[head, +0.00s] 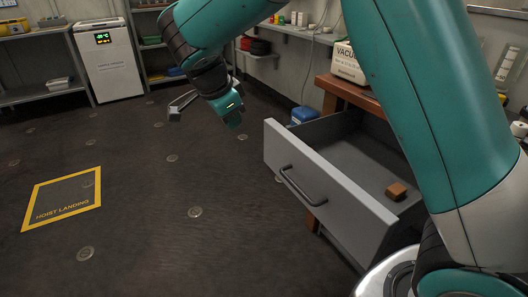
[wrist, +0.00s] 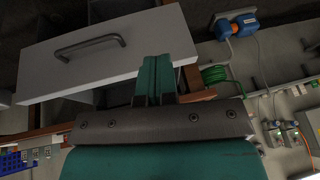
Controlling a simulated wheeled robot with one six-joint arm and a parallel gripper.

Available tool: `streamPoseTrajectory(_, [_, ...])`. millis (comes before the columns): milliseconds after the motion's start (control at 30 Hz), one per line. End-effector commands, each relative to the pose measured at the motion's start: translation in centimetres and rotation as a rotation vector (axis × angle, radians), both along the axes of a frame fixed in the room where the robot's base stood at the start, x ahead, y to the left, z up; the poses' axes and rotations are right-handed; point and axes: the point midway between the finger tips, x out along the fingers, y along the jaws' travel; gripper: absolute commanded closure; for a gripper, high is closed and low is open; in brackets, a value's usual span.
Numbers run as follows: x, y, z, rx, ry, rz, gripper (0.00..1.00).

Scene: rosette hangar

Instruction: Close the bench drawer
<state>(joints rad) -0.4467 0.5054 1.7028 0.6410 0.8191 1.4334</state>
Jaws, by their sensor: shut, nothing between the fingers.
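The bench drawer (head: 330,205) stands pulled out from the wooden bench (head: 350,95) in the head view. Its grey front faces the open floor and carries a dark bar handle (head: 300,186). A small brown block (head: 396,191) lies inside the drawer. My gripper (head: 233,116) is in the air to the left of the drawer front, apart from it in the head view. In the wrist view the shut teal fingers (wrist: 155,80) overlap the right end of the drawer front (wrist: 105,55), with the handle (wrist: 90,45) to their left. Contact cannot be told there.
A white box marked VACUUM (head: 348,65) sits on the bench top. A white freezer (head: 108,60) and shelves line the back. The floor around the yellow hoist landing mark (head: 62,197) is clear.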

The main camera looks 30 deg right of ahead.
Motion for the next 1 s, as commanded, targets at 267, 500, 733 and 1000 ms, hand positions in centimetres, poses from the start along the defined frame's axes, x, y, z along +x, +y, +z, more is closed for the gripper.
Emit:
streamPoseTrajectory(267, [4.6, 0.5, -6.4, -0.150, -0.548, -1.045, 1.00])
streamPoseTrajectory(500, [4.0, 0.6, -8.6, -0.179, -0.790, -1.366, 1.00])
streamPoseTrajectory(733, [4.0, -1.9, -10.8, -0.184, -0.802, -1.383, 1.00])
streamPoseTrajectory(1000, [4.2, -6.1, -14.7, -0.183, -0.800, -1.382, 1.00])
